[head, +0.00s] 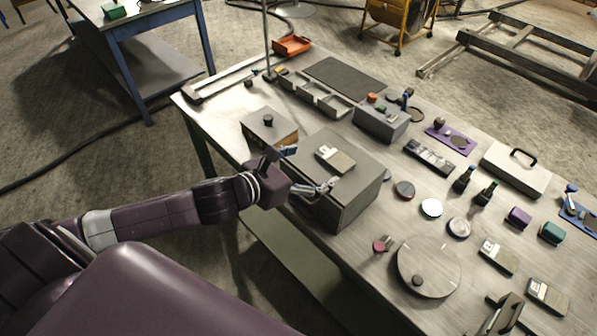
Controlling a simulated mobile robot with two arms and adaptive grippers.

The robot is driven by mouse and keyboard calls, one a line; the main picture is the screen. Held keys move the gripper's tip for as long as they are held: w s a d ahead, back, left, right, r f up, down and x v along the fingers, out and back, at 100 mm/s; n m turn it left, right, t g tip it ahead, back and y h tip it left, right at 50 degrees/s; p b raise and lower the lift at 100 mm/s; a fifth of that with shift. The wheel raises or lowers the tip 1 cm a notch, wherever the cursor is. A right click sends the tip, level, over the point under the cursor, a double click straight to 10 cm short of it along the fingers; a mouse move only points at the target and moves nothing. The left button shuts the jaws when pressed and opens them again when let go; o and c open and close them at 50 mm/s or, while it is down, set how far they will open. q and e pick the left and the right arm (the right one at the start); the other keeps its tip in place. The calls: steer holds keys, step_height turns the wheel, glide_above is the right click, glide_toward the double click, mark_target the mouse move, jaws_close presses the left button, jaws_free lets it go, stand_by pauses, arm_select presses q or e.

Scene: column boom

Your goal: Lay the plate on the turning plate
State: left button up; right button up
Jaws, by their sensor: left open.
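The round, pale grey turning plate (432,262) lies flat on the bench at lower right, with a small dark knob near its front edge. I cannot tell for sure which thing is the plate. Small round discs lie behind the turning plate: a dark one (403,190), a white one (431,208) and a grey-rimmed one (458,228). My left gripper (307,170) is open and empty, with its fingers spread at the left side of a large grey box (352,196). It is well to the left of the turning plate and the discs. My right gripper is not in view.
A meter-like block (335,158) lies on the grey box. A smaller box with a knob (268,122) stands behind my gripper. A small red-topped piece (381,244) stands left of the turning plate. Bottles (486,194) and a handled case (516,170) crowd the right.

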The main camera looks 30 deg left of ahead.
mark_target(334, 158)
arm_select(q)
steer(key=shift+o, duration=0.5)
steer(key=shift+b+v, duration=0.45)
steer(key=shift+v, duration=1.9)
steer(key=shift+w+a+f, duration=0.1)
steer(key=shift+w+f, duration=0.05)
steer(key=shift+w, duration=0.05)
steer(key=w+f+t, duration=0.1)
steer(key=w+d+f+t+b, duration=0.1)
steer(key=w, duration=0.1)
steer(key=shift+w+d+f, duration=0.15)
steer(key=shift+w+f, duration=0.1)
steer(key=shift+f, duration=0.15)
steer(key=shift+w+d+h, duration=0.1)
steer(key=shift+d+h, duration=0.05)
steer(key=shift+h, duration=0.25)
steer(key=shift+x, duration=0.95)
steer(key=p+x, duration=0.2)
steer(key=x, duration=0.2)
steer(key=shift+w+d+f, duration=0.1)
steer(key=shift+w+f, duration=0.15)
steer(key=shift+w, duration=0.05)
steer(key=shift+w+d+f, duration=0.2)
steer(key=shift+w+f, duration=0.05)
steer(key=shift+w, duration=0.25)
